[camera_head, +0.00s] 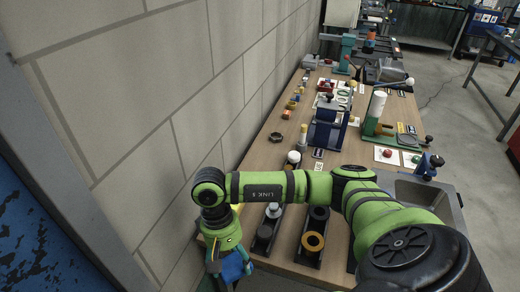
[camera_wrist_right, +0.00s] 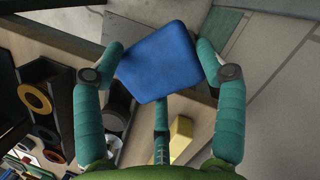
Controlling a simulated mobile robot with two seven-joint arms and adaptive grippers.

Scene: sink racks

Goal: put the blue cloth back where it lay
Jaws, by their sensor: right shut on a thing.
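The blue cloth (camera_head: 234,268) is at the near left end of the wooden table, partly hidden by my right gripper (camera_head: 222,262). In the right wrist view the cloth (camera_wrist_right: 160,62) is a flat blue square between the fingers of my right gripper (camera_wrist_right: 162,58), which is shut on it. The cloth looks held at or just past the table's near edge; its height is hard to tell. My left gripper is not in view.
A yellow block (camera_wrist_right: 181,137) lies on the table close to the gripper. Black racks with a yellow ring (camera_head: 313,241) and knobs stand to the right. A block wall (camera_head: 130,120) bounds the left; a metal sink (camera_head: 440,195) is at right.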

